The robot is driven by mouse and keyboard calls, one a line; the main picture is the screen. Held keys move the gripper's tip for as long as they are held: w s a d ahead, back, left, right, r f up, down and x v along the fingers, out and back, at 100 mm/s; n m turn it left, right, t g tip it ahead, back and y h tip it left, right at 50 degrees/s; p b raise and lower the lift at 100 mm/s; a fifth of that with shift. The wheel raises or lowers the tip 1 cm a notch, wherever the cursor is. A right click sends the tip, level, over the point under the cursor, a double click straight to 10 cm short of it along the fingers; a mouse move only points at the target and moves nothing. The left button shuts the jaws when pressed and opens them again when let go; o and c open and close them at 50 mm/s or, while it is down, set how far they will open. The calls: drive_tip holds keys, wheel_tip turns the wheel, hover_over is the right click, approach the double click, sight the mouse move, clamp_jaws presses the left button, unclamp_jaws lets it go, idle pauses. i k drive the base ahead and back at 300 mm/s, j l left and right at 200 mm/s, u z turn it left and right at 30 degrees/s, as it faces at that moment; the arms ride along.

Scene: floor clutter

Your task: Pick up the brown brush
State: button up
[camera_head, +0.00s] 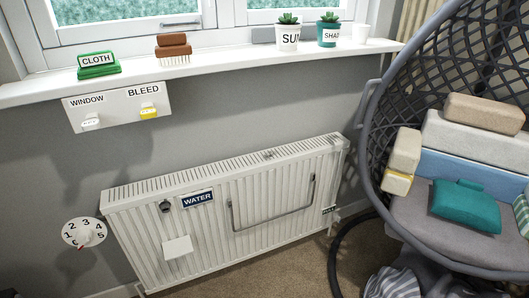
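The brown brush (173,44) stands on the white windowsill (225,56), bristles down. Its brown top looks like two stacked parts, and its pale bristles reach the sill near the front edge. It is to the right of a green block (99,69) with a CLOTH label, with a gap between them. Nothing covers the brush from this view. My gripper is not in view.
Below are a switch panel (116,110), a radiator (260,205) and a dial (84,232). A hanging chair (372,160) with cushions fills the right.

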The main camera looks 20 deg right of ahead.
sight(170, 45)
drive_tip(key=i+l+u, duration=0.1)
drive_tip(key=i, duration=0.45)
drive_tip(key=i+l, duration=0.25)
drive_tip(key=i, duration=0.3)
drive_tip(key=i+l+u, duration=0.15)
drive_tip(key=i, duration=0.35)
